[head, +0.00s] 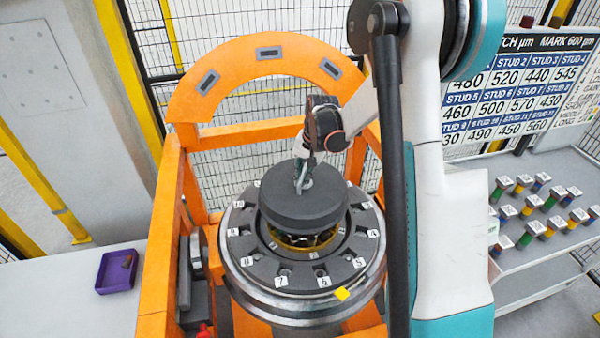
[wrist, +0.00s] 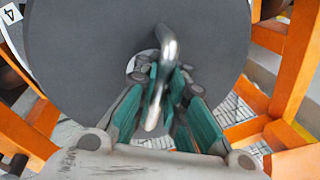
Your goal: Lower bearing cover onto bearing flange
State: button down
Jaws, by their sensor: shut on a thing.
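The bearing cover (head: 300,209) is a dark grey disc with a metal handle on top. In the head view it is above the middle of the bearing flange (head: 262,270), a grey ring with numbered labels and holes. Yellow bearing parts show in the gap under the cover, so it looks raised and roughly level. My gripper (head: 303,178) is shut on the cover's handle. In the wrist view my gripper (wrist: 160,95) has its green-padded fingers around the bent metal handle (wrist: 167,45), and the cover (wrist: 85,60) fills much of the view. The cover hides the flange's centre.
An orange gantry frame (head: 165,230) surrounds the wheelset. A purple tray (head: 117,284) lies on the left table. Several coloured studs with tags (head: 545,215) stand on the right table. A stud board (head: 515,95) is behind.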

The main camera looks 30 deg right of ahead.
aim_at(303, 189)
jog(key=shift+f+b, duration=0.1)
jog(key=shift+b, duration=0.2)
jog(key=shift+s+f+b, duration=0.1)
jog(key=shift+f+b, duration=0.3)
jog(key=shift+b, duration=0.05)
jog(key=shift+f+b, duration=2.05)
jog(key=shift+f, duration=0.4)
jog(key=shift+b, duration=0.65)
jog(key=shift+f+b, duration=3)
jog(key=shift+f, duration=0.55)
jog(key=c, duration=1.6)
grip_release()
jog(key=shift+o, duration=0.2)
jog(key=shift+r, duration=0.1)
